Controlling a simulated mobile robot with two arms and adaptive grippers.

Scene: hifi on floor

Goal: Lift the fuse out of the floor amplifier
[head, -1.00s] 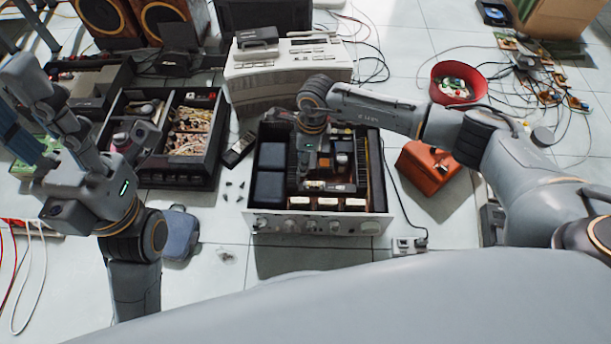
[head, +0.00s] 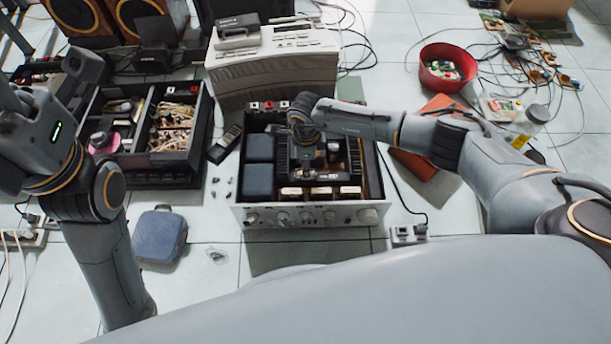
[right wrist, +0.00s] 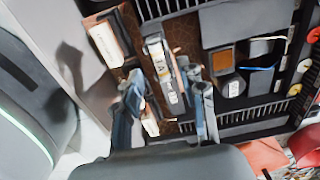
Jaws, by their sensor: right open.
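The amplifier (head: 345,216) lies open on the floor, its silver front panel toward me. My right gripper (head: 318,175) reaches down inside it and hides part of the interior. In the right wrist view, its two fingers (right wrist: 168,106) stand apart. Between and just beyond them is a slim part with pale printed labels, which looks like the fuse (right wrist: 160,62); I cannot tell whether a finger touches it. The fuse is not clear in the head view. My left gripper (head: 40,90) is raised at the left edge, partly cut off, away from the amplifier.
A black parts tray (head: 150,165) stands left of the amplifier, a beige machine (head: 275,70) behind it. A red bowl (head: 447,68) and an orange box (head: 415,165) are to the right. A blue-grey pouch (head: 160,236) lies front left. A cable runs along the amplifier's right side.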

